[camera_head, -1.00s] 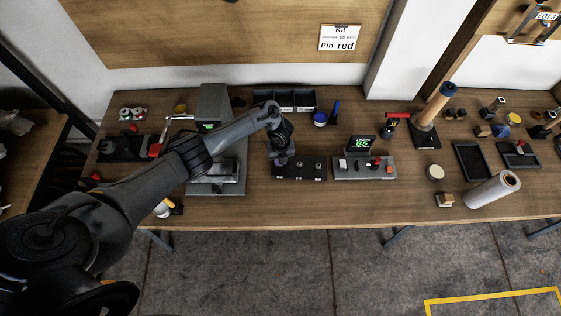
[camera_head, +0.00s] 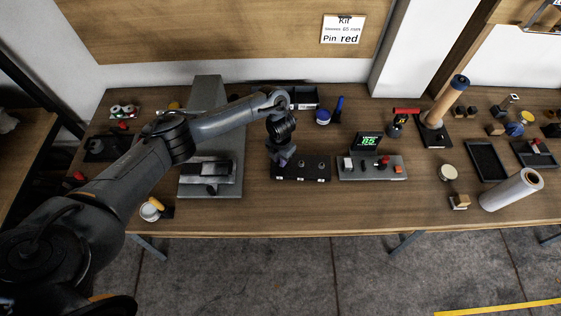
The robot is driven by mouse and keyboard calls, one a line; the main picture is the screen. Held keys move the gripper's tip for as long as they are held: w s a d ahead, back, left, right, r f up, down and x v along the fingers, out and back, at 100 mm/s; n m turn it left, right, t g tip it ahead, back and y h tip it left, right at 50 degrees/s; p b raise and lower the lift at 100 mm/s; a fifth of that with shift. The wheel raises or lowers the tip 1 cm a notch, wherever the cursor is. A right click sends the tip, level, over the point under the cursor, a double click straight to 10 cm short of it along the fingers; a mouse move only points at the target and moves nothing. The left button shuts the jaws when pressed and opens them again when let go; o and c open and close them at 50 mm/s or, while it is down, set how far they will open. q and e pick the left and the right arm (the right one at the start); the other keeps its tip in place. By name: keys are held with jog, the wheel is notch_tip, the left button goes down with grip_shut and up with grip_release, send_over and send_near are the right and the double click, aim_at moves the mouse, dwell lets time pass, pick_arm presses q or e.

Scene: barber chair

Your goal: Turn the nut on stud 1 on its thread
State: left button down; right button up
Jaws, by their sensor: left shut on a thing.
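A black stud block (camera_head: 301,171) stands on the bench with several studs in a row and small white labels on its front edge. My left gripper (camera_head: 281,162) points down at the block's left end. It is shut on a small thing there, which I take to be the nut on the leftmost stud. The fingers and wrist hide the nut, the stud and its thread, so I cannot tell how far down the nut sits. The other studs to the right stand clear of the gripper. My right gripper is not in view.
A grey panel (camera_head: 371,174) with a green-lit display (camera_head: 367,142) stands close right of the block. A grey machine (camera_head: 211,180) stands to the left, under my arm. Dark bins (camera_head: 304,98) and a blue-lidded jar (camera_head: 323,116) are behind. Bare bench lies in front.

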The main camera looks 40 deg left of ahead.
pick_arm(q)
jog(key=shift+m+b, duration=0.8)
jog(key=shift+m, duration=0.3)
jog(key=c, duration=1)
grip_release()
notch_tip(320, 180, up, 11)
jog(key=p, duration=0.4)
jog(key=shift+f+p, duration=0.1)
jog(key=shift+p, duration=0.25)
